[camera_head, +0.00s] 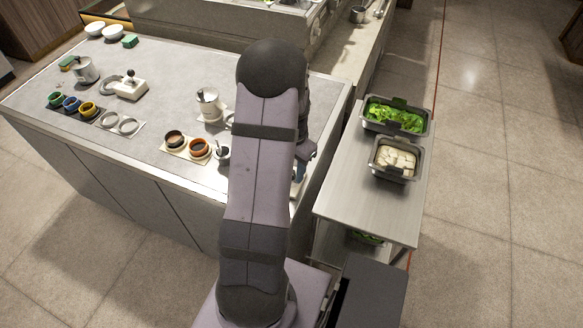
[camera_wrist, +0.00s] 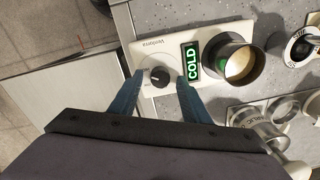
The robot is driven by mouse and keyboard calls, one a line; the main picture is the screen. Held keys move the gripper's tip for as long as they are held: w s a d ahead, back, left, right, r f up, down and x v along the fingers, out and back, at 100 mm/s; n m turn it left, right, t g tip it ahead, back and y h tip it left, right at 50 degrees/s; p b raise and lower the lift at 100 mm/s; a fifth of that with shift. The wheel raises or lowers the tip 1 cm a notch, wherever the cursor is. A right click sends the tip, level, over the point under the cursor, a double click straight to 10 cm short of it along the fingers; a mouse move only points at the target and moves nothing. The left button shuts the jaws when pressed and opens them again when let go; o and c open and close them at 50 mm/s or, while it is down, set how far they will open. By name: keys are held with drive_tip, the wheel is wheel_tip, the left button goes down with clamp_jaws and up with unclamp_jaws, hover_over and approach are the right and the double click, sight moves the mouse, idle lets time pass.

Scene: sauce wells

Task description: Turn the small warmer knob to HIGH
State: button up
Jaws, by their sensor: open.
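The small warmer (camera_wrist: 148,53) is a cream box in the wrist view, with a black round knob (camera_wrist: 158,77) on its top. A display (camera_wrist: 191,60) beside the knob reads COLD in green. A metal cup (camera_wrist: 239,63) stands at the warmer's right end. My gripper (camera_wrist: 160,81) is open, with one blue finger on each side of the knob. I cannot tell whether either finger touches it. In the head view my arm hides most of the warmer and the gripper.
Sauce wells (camera_head: 198,148) and a metal pot (camera_head: 209,105) stand on the counter left of my arm. A side table (camera_head: 368,213) at the right bears a lettuce tray (camera_head: 395,117) and another tray with pale food (camera_head: 394,160). In the wrist view, more containers (camera_wrist: 283,108) lie right of the warmer.

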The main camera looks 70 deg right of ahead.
drive_tip(key=shift+s+r+b, duration=0.15)
drive_tip(key=shift+r+b, duration=0.9)
drive_tip(key=shift+r, duration=2.6)
drive_tip(key=shift+d+n, duration=0.2)
drive_tip(key=shift+n, duration=0.8)
drive_tip(key=a+f+n, duration=0.1)
drive_tip(key=a, duration=0.1)
drive_tip(key=s+a+f+n, duration=0.1)
drive_tip(key=a, duration=0.1)
drive_tip(key=a+f+y, duration=0.1)
drive_tip(key=a, duration=0.1)
drive_tip(key=shift+s+a+f+n+g, duration=0.1)
drive_tip(key=shift+s+f+n+g, duration=0.2)
drive_tip(key=shift+s+f+n, duration=0.1)
drive_tip(key=shift+n+y, duration=0.3)
drive_tip(key=shift+n, duration=0.4)
drive_tip(key=a, duration=0.4)
drive_tip(key=shift+a+f, duration=0.15)
drive_tip(key=w+a+r+n, duration=0.1)
drive_tip(key=w+a+n, duration=0.3)
drive_tip(key=a, duration=0.6)
drive_tip(key=w+a+r+n+h, duration=0.1)
drive_tip(key=w+a+n, duration=0.4)
drive_tip(key=a, duration=0.5)
drive_tip(key=w+a+r+n, duration=0.3)
drive_tip(key=a+n, duration=0.3)
drive_tip(key=a, duration=0.4)
drive_tip(key=shift+w+n, duration=0.4)
drive_tip(key=shift+w, duration=0.5)
